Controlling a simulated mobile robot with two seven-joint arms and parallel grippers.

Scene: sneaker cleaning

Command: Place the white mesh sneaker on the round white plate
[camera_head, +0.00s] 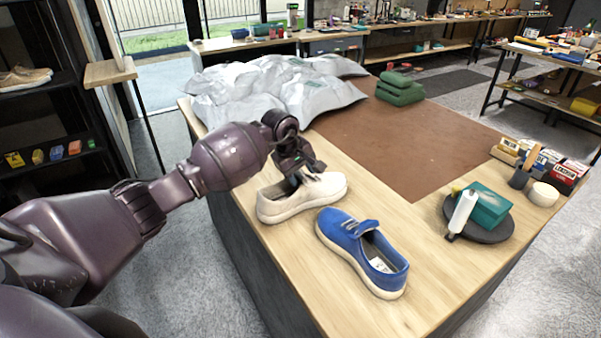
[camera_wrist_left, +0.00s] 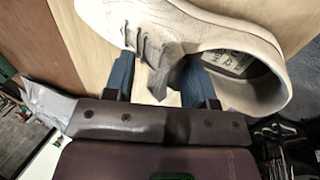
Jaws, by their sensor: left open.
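The white mesh sneaker (camera_head: 306,197) sits upright on the near left part of the wooden table. It also shows close up in the left wrist view (camera_wrist_left: 215,32), with its opening to the right. My left gripper (camera_head: 303,174) is over the sneaker's tongue and lace area. In the left wrist view its blue-grey fingers (camera_wrist_left: 160,78) stand apart, with the grey-white tongue flap between them. Whether they touch the shoe is unclear. I cannot make out a round white plate in either view. My right gripper is not in view.
A blue sneaker (camera_head: 362,252) stands close to the right. A dark round tray (camera_head: 490,235) holds a teal box (camera_head: 485,207) and a white bottle (camera_head: 462,213). White bags (camera_head: 270,90) and green folded cloths (camera_head: 399,88) lie farther back. The brown mat (camera_head: 400,140) is mostly clear.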

